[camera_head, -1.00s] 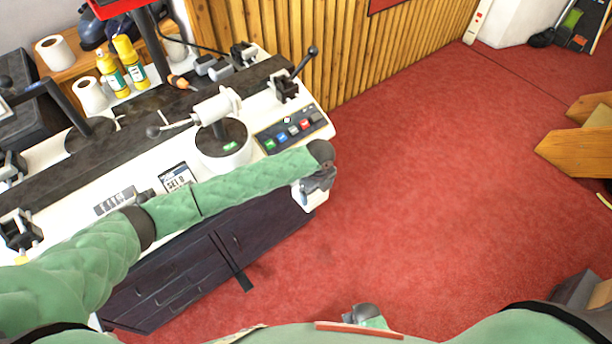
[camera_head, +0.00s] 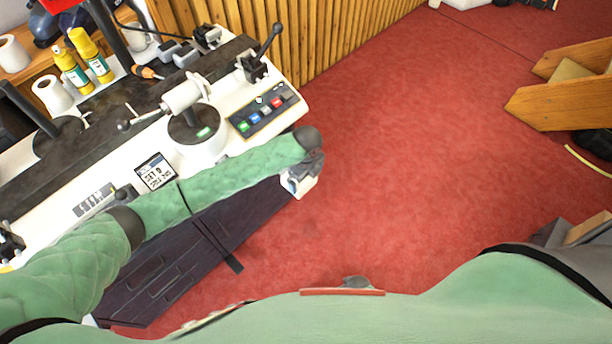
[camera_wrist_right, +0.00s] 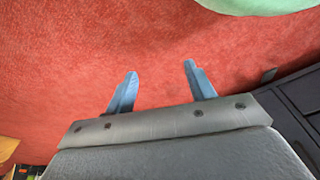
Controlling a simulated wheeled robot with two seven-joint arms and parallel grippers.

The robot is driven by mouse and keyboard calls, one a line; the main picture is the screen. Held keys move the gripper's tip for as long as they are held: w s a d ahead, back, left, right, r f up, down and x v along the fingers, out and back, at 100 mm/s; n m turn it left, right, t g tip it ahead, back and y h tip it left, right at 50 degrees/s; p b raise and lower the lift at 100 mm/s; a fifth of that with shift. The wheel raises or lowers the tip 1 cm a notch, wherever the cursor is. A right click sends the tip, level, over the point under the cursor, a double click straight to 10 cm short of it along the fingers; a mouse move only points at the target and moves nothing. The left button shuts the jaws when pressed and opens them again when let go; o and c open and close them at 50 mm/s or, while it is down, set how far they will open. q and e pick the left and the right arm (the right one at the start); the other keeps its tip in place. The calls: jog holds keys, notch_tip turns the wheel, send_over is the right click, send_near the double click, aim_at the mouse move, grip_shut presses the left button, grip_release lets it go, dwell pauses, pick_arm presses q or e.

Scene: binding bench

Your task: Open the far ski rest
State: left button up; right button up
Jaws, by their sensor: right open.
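A black clamp-like rest with an upright lever (camera_head: 255,68) stands at the far right end of the white binding bench (camera_head: 222,150); I take it for the far ski rest. Whether its jaws are open is too small to tell. My left gripper (camera_head: 304,180) hangs beyond the bench's front right corner, below and apart from that rest. Its fingers are too unclear to read. My right gripper (camera_wrist_right: 160,70) is open and empty over red floor in the right wrist view.
Yellow bottles (camera_head: 70,68) stand behind. A dark cabinet (camera_head: 175,255) is below. Wooden furniture (camera_head: 560,100) stands at right. Open red floor (camera_head: 420,180) lies between.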

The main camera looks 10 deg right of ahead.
pick_arm(q)
jog(key=shift+r, duration=0.25)
notch_tip(320, 180, up, 6)
jog(key=shift+f+b, duration=0.1)
jog(key=shift+b, duration=0.95)
jog(key=shift+r, duration=0.75)
pick_arm(e)
jog(key=shift+w+a+r, duration=0.25)
jog(key=shift+a+r, duration=0.05)
jog(key=shift+r, duration=0.6)
jog(key=shift+w+a+r, duration=0.2)
jog(key=shift+a+r, duration=0.1)
jog(key=shift+r, duration=0.65)
jog(key=shift+w+a+r, duration=0.25)
jog(key=shift+a+r, duration=0.05)
jog(key=shift+r, duration=0.6)
